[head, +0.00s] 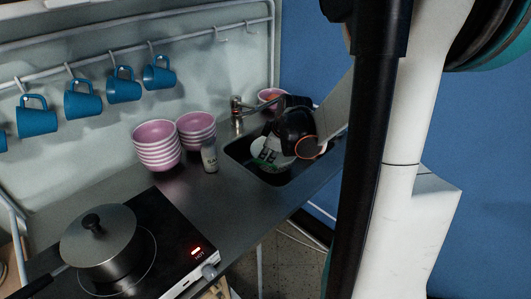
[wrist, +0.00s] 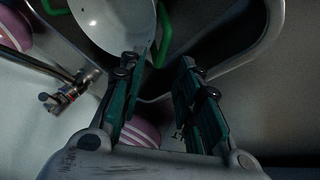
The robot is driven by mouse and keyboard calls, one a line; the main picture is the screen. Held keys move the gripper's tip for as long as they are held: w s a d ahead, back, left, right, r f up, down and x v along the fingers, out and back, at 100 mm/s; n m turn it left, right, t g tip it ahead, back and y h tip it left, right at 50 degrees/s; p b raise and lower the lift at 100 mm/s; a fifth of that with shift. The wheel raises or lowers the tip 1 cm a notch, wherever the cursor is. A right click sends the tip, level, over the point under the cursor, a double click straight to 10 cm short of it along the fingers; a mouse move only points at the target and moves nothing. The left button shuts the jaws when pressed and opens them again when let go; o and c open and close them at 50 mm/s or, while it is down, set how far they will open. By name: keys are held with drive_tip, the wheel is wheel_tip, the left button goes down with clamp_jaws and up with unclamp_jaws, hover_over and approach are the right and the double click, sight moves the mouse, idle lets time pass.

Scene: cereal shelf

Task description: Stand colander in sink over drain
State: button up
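The white colander (wrist: 115,22) with green handles is at the top of the wrist view, in or over the sink (wrist: 268,48). In the head view the colander (head: 284,160) shows only partly in the sink (head: 235,152), behind my dark gripper (head: 290,138). My gripper's fingers (wrist: 158,68) are apart with nothing between them. One green handle (wrist: 164,38) lies just beyond the fingertips. Whether the colander rests upright on the sink floor I cannot tell. The drain is hidden.
A faucet (head: 236,106) stands behind the sink, with a pink striped bowl (head: 270,96) near it. Stacked striped bowls (head: 157,150) and a salt shaker (head: 210,157) stand left of the sink. A pot (head: 98,240) sits on the hob (head: 165,240). Blue mugs (head: 83,105) hang above.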

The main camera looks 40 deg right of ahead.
drive_tip(key=shift+p+v, duration=0.55)
drive_tip(key=shift+v, duration=1.65)
